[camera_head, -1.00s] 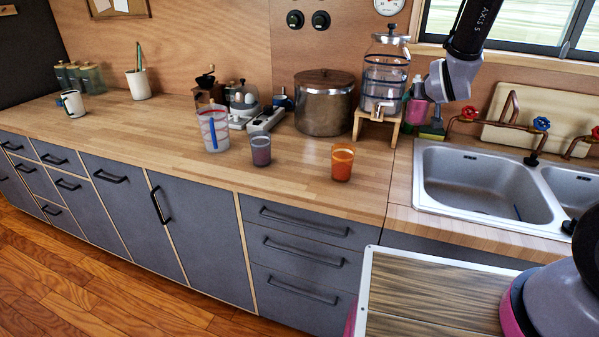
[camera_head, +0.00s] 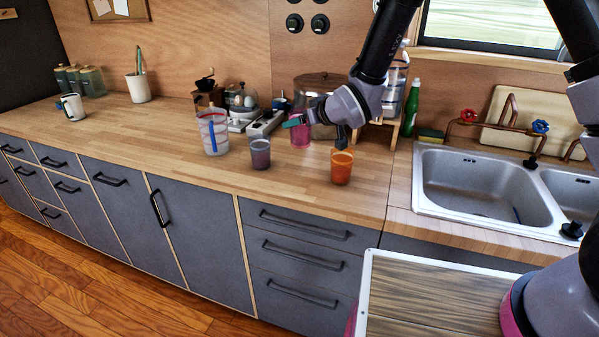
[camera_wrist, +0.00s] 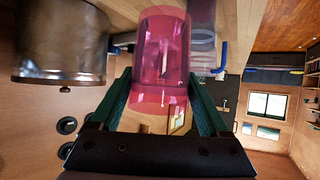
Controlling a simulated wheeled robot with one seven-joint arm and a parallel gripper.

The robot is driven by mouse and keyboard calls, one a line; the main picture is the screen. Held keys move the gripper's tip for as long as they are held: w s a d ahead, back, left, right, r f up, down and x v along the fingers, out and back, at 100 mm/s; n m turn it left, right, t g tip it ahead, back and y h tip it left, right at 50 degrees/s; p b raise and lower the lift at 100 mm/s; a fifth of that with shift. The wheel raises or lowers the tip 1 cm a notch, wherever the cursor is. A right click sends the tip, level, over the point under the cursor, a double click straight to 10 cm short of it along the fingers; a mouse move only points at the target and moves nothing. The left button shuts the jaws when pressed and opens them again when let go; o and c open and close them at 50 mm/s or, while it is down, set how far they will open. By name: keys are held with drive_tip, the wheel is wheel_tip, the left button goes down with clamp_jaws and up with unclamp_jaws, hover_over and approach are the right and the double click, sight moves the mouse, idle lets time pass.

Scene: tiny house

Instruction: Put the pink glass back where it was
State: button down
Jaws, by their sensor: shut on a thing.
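The pink glass (camera_head: 300,132) is in my gripper (camera_head: 296,121), in front of the left side of the big metal pot. I cannot tell whether its base touches the counter. In the wrist view the translucent pink glass (camera_wrist: 163,45) sits between the two green fingers of my gripper (camera_wrist: 160,100), which are shut on it. The purple-grey glass (camera_head: 260,154) stands to its left and the orange glass (camera_head: 341,167) to its right, nearer the counter front.
The wooden counter (camera_head: 190,165) has free room at its front. A clear pitcher (camera_head: 213,133) with a blue strip stands left of the glasses. The metal pot (camera_head: 318,84) is partly behind my arm. A green bottle (camera_head: 411,105) and the sink (camera_head: 480,185) are to the right.

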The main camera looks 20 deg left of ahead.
sight(299, 139)
drive_tip(key=f, duration=0.5)
drive_tip(key=shift+s+a+f, duration=0.15)
drive_tip(key=shift+a+f, duration=0.05)
drive_tip(key=shift+f, duration=2.25)
drive_tip(key=shift+f, duration=0.1)
unclamp_jaws()
drive_tip(key=shift+f, duration=0.1)
